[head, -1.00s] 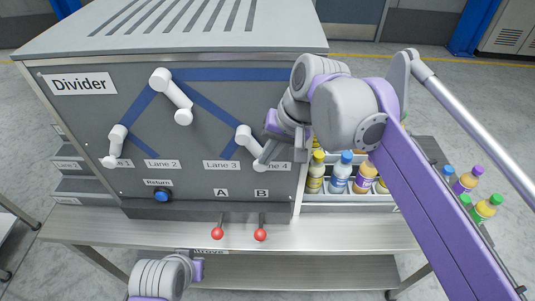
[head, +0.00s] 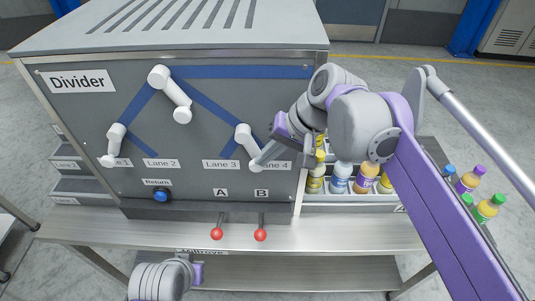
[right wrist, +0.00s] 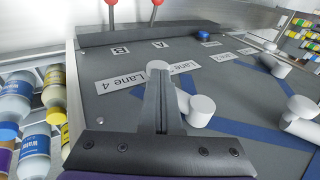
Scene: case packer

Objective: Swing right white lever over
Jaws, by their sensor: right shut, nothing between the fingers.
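The right white lever (head: 244,137) is on the grey Divider panel (head: 75,120). Its round pivot is at the upper end, and its arm slants down to the right between the Lane 3 and Lane 4 labels. My right gripper (head: 260,163) is shut and empty, with its fingers across the lever's lower part in the head view. In the right wrist view the shut fingers (right wrist: 160,85) overlap the lever (right wrist: 200,108) and hide part of its arm; I cannot tell whether they touch. My left gripper (head: 200,268) is low in the head view, its fingers unclear.
Two more white levers, the top one (head: 172,92) and left one (head: 113,145), are on the panel. A blue Return button (head: 161,195) and two red-knobbed handles (head: 217,234) (head: 261,235) are below. Bottles (head: 342,177) stand in a lane at right.

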